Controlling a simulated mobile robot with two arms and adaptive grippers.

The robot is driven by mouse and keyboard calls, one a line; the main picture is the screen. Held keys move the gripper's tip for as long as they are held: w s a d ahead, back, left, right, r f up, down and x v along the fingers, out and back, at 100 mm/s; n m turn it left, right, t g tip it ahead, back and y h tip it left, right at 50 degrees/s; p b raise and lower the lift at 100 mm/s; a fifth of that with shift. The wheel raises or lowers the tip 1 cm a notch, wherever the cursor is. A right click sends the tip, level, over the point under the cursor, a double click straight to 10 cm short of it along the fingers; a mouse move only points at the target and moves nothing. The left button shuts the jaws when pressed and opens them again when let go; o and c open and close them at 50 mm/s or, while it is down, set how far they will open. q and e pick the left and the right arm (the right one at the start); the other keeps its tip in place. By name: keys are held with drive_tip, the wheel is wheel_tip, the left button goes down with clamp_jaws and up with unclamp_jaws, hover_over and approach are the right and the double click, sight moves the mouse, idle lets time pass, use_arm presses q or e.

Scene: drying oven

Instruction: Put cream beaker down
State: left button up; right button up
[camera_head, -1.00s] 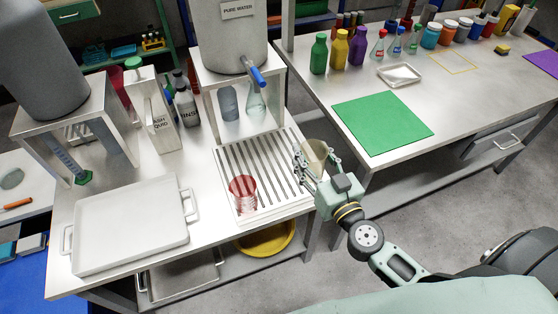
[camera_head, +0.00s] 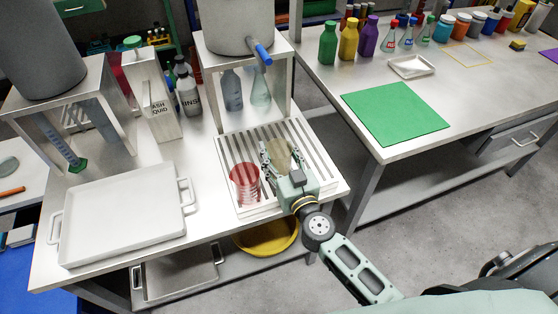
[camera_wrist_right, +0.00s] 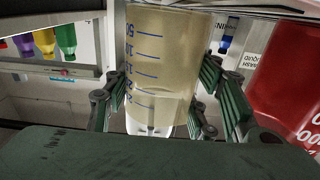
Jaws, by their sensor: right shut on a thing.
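The cream beaker (camera_head: 281,150) is between the fingers of my right gripper (camera_head: 276,160), over the slotted drain rack (camera_head: 232,149). In the right wrist view the cream beaker (camera_wrist_right: 163,60) is see-through, with blue graduation marks, and the green fingers close on both its sides. It looks upright. Whether its base touches the rack is hidden. A red beaker (camera_head: 244,184) stands on the rack just left of the gripper, and its red side (camera_wrist_right: 285,85) is close by in the right wrist view. My left gripper is not in view.
A tank stand (camera_head: 285,90) with flasks under it rises behind the rack. A white tray (camera_head: 120,222) lies to the left. The side table with a green mat (camera_head: 395,113) is at the right, across a gap. A yellow basin (camera_head: 268,240) sits below.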

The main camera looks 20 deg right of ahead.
drive_tip(key=shift+f, duration=0.2)
drive_tip(key=shift+f, duration=0.2)
drive_tip(key=o, duration=1.1)
